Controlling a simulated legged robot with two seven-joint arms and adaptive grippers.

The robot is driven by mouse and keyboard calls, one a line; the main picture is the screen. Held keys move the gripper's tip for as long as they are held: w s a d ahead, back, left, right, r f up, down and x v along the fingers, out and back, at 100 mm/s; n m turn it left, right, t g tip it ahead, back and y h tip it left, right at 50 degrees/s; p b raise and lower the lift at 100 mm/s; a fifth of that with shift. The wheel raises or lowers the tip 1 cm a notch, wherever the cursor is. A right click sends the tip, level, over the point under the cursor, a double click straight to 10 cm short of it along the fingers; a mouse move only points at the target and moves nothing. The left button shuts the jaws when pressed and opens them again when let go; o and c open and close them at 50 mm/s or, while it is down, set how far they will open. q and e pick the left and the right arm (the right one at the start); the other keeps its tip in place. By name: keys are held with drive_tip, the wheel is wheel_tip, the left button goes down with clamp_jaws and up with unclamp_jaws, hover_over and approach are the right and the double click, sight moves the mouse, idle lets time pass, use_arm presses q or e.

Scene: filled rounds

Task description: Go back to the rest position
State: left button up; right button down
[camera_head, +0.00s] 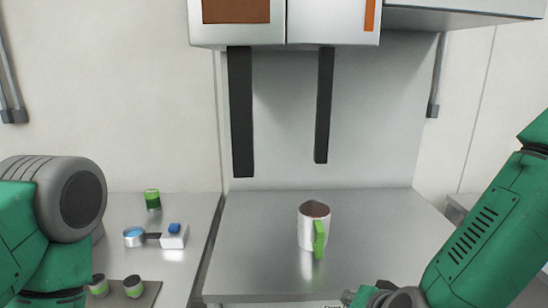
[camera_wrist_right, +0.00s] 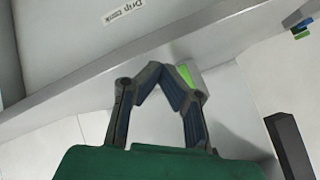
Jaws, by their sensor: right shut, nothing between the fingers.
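A white mug (camera_head: 306,232) with a green handle and brown inside stands upright on the grey metal surface (camera_head: 265,268). My right gripper (camera_head: 350,296) is at the bottom edge of the head view, in front of the mug and apart from it, mostly cut off. In the right wrist view my right gripper (camera_wrist_right: 165,70) is shut and empty, its fingertips together. A bit of the green handle (camera_wrist_right: 187,76) shows behind its fingers. My left arm shows at the left edge of the head view; its gripper is out of view.
A machine (camera_head: 332,22) with two dark bars hangs above the mug. On the left counter are a green container (camera_head: 152,199), a white block with a blue top (camera_head: 174,238), a round blue-topped item (camera_head: 133,237) and small green-topped cups (camera_head: 133,287).

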drive_tip(key=s+d+f+n+g+b, duration=0.1)
drive_tip(key=s+d+f+n+g, duration=0.15)
drive_tip(key=s+f, duration=0.5)
drive_tip(key=s+d+f+n+g+b, duration=0.1)
drive_tip(key=s+d+f+g+b, duration=0.2)
drive_tip(key=f, duration=0.7)
drive_tip(key=s+d+f+n+g, duration=0.1)
drive_tip(key=s+d+f, duration=0.3)
drive_tip(key=s, duration=0.4)
drive_tip(key=s+d+f+n+g+h+b, duration=0.1)
drive_tip(key=s+d+f+n+g, duration=0.1)
drive_tip(key=s+d+f, duration=0.2)
drive_tip(key=s+f, duration=0.2)
drive_tip(key=s, duration=0.2)
drive_tip(key=shift+f+h+b, duration=0.15)
drive_tip(key=shift+h+b, duration=0.15)
drive_tip(key=shift+w, duration=0.15)
